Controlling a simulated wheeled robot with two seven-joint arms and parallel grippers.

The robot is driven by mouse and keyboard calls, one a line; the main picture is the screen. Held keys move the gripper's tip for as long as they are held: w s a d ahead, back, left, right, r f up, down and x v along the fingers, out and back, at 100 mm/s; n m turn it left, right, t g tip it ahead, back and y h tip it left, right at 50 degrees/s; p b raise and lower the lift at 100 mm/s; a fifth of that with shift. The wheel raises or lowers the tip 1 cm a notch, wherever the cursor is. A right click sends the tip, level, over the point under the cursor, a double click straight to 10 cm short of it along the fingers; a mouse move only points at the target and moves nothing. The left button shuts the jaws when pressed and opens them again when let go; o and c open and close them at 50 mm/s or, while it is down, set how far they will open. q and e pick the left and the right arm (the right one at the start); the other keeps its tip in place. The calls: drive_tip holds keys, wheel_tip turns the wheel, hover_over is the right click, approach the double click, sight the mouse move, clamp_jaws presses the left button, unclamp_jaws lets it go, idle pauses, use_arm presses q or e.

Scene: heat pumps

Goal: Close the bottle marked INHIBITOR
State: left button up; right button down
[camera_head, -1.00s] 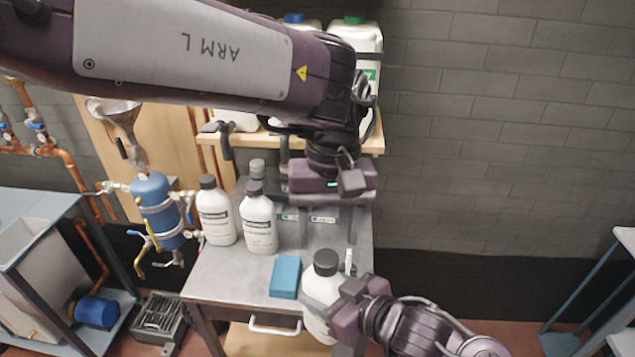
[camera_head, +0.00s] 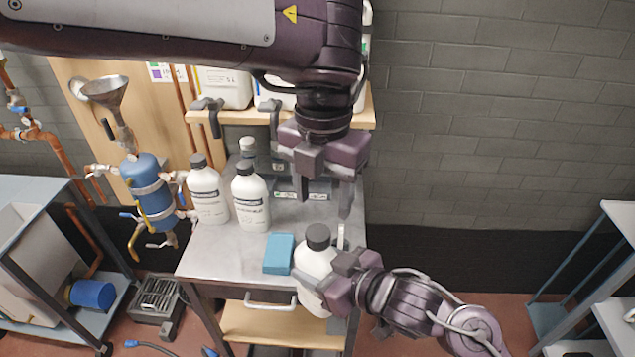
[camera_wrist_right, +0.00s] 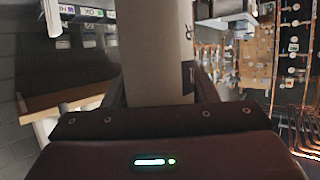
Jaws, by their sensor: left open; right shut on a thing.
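The cap sits on the bottle's neck; I cannot tell how tight. My left gripper (camera_head: 325,200) is open and empty, fingers pointing down, above and behind the capped bottle.
Two similar white capped bottles (camera_head: 208,192) (camera_head: 251,200) stand at the table's left, with a smaller one (camera_head: 248,150) behind. A blue block (camera_head: 279,254) lies left of the held bottle. A wooden shelf (camera_head: 215,116) with white containers is behind my left arm.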

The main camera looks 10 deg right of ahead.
sight(318, 232)
use_arm(q)
drive_tip(key=n, duration=0.7)
drive_tip(key=shift+s+a+r+n, duration=0.1)
drive_tip(key=shift+a+r+n, duration=0.05)
drive_tip(key=shift+r+n, duration=0.2)
drive_tip(key=n, duration=0.6)
drive_tip(key=shift+a+r+n, duration=0.25)
drive_tip(key=shift+r+n, duration=0.05)
drive_tip(key=shift+n, duration=0.05)
drive_tip(key=shift+f, duration=0.1)
drive_tip(key=shift+s+f, duration=0.1)
drive_tip(key=shift+f, duration=3.85)
drive_tip(key=shift+c, duration=0.2)
drive_tip(key=c, duration=1)
drive_tip(key=shift+o, duration=0.2)
drive_tip(key=m, duration=0.8)
drive_tip(key=o, duration=1.1)
